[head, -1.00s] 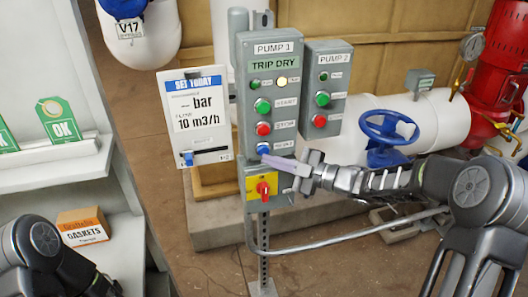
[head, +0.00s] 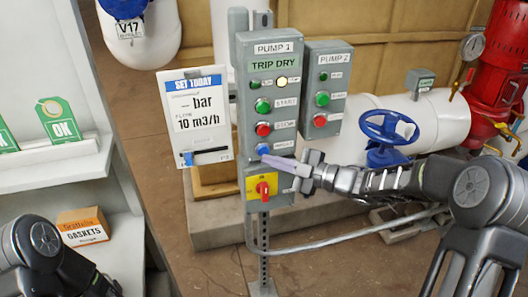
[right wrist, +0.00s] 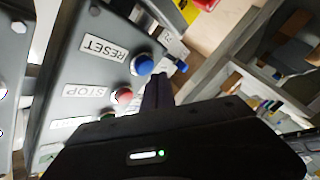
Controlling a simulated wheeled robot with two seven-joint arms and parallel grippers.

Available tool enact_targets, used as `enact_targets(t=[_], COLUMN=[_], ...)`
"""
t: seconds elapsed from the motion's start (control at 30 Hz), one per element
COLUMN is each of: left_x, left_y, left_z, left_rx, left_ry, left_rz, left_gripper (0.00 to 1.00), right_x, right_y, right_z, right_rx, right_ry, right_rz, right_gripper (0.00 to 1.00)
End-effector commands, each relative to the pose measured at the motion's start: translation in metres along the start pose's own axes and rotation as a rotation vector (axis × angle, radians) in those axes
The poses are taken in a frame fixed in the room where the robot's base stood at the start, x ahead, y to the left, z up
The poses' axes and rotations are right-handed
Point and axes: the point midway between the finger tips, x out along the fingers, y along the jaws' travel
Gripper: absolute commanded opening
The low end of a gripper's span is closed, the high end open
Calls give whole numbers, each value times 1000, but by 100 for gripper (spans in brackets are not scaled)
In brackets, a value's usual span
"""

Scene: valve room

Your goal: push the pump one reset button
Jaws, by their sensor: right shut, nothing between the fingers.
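The grey PUMP 1 box (head: 245,125) stands in the middle of the head view. Its blue reset button (head: 262,148) sits below the green and red buttons. In the right wrist view the blue button (right wrist: 142,65) is beside the RESET label (right wrist: 103,47), near the red STOP button (right wrist: 122,96). My right gripper (head: 266,160) is shut and empty, its pale fingertips just below and in front of the blue button. In the wrist view its dark fingers (right wrist: 158,92) are close beside the button; I cannot tell whether they touch.
The PUMP 2 box (head: 335,90) stands close on the right. A red-and-yellow switch (head: 263,188) is just below my right fingertips. A SET TODAY board (head: 195,118) hangs on the left. A blue handwheel (head: 388,138) and a bent pipe (head: 350,234) lie near my right arm.

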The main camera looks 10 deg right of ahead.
Motion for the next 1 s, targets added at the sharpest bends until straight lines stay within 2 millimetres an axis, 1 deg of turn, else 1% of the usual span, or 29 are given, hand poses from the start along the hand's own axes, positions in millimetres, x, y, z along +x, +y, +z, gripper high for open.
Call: enact_targets(t=[0.33,0.6,1.0], left_x=[0,3,3], left_y=[0,-1,-1], left_z=[0,0,0], left_rx=[0,0,0], left_ry=[0,0,0], left_rz=[0,0,0], left_gripper=[47,47,47], right_x=[0,6,6], right_y=[0,4,5], right_z=[0,4,4], right_rx=[0,-1,0], right_ry=[0,0,0], right_rz=[0,0,0], right_gripper=[0,0,0])
